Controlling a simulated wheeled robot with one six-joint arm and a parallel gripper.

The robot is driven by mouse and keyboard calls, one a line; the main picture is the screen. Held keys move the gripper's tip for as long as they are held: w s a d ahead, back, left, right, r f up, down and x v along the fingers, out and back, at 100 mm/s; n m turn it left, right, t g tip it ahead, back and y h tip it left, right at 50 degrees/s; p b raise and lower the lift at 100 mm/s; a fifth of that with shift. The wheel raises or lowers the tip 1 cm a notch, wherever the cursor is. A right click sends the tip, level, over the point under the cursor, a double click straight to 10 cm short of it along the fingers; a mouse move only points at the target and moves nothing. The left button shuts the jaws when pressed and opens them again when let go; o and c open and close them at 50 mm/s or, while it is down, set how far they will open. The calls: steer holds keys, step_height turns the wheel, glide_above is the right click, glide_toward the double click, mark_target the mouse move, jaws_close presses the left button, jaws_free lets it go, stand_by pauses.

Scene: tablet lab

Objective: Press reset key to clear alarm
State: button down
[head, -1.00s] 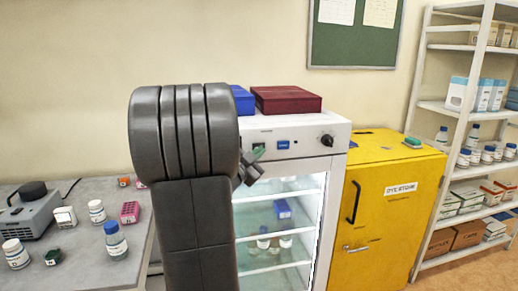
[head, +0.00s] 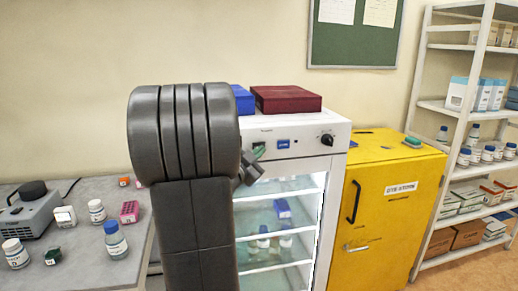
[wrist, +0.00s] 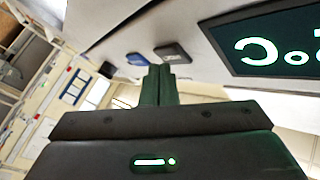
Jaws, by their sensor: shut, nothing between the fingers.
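The white glass-door cabinet (head: 345,148) has a control panel along its top front. A blue key (head: 283,144) shows there, and it also shows in the wrist view (wrist: 137,59). Beside it in the wrist view is a dark grey key (wrist: 173,53). I cannot read which key is reset. A dark display (wrist: 275,45) with pale characters, seen upside down, is at the right. My gripper (wrist: 160,68) is shut and empty, its fingertips close in front of the dark grey key. I cannot tell whether they touch it. My arm hides the panel's left end in the head view.
A black knob (head: 327,139) sits at the panel's right. Blue (head: 243,100) and dark red (head: 287,99) boxes lie on the cabinet top. A yellow cupboard (head: 390,220) stands to the right, with shelves beyond. A grey bench (head: 90,262) with bottles is at the left.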

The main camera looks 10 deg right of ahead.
steer(key=shift+s, duration=0.35)
steer(key=shift+s+d+b, duration=0.1)
steer(key=shift+s+b, duration=0.35)
steer(key=shift+s, duration=2.05)
steer(key=shift+w, duration=0.1)
steer(key=s, duration=0.4)
steer(key=shift+w, duration=0.1)
